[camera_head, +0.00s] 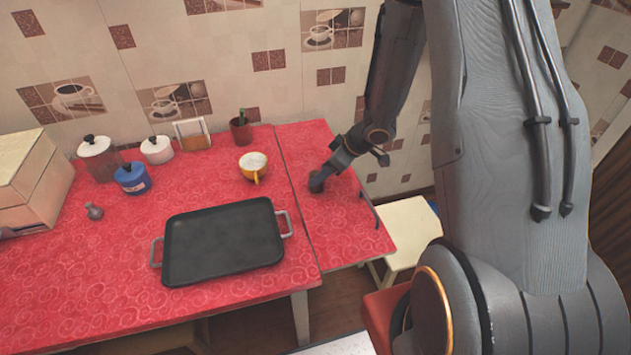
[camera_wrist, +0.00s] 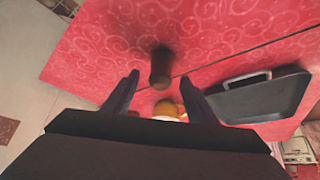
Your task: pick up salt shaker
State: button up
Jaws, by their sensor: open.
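A small dark brown object, which looks like the salt shaker (camera_head: 316,182), stands on the red right-hand counter near its left seam. In the wrist view the same dark shaker (camera_wrist: 160,66) shows ahead of the fingers, roughly centred between them. My gripper (camera_head: 331,168) reaches down from the upper right in the head view, close beside the shaker and partly overlapping it. In the wrist view the two fingers of my gripper (camera_wrist: 159,80) are apart with nothing held. Whether they touch the shaker I cannot tell.
Left of the seam are a yellow cup (camera_head: 254,168) and a black tray (camera_head: 222,243). Farther left stand a blue jar (camera_head: 132,179), white-lidded pots (camera_head: 157,150) and a small grey item (camera_head: 93,211). A brown pot (camera_head: 241,134) stands near the wall. The right counter (camera_head: 345,232) is otherwise clear.

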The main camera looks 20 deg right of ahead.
jog(key=x, duration=0.4)
jog(key=shift+w+a+r+p, duration=0.1)
jog(key=shift+a+p, duration=0.1)
jog(key=shift+p, duration=0.15)
jog(key=c, duration=1.1)
jog(key=shift+c, duration=0.2)
jog(key=shift+r, duration=0.15)
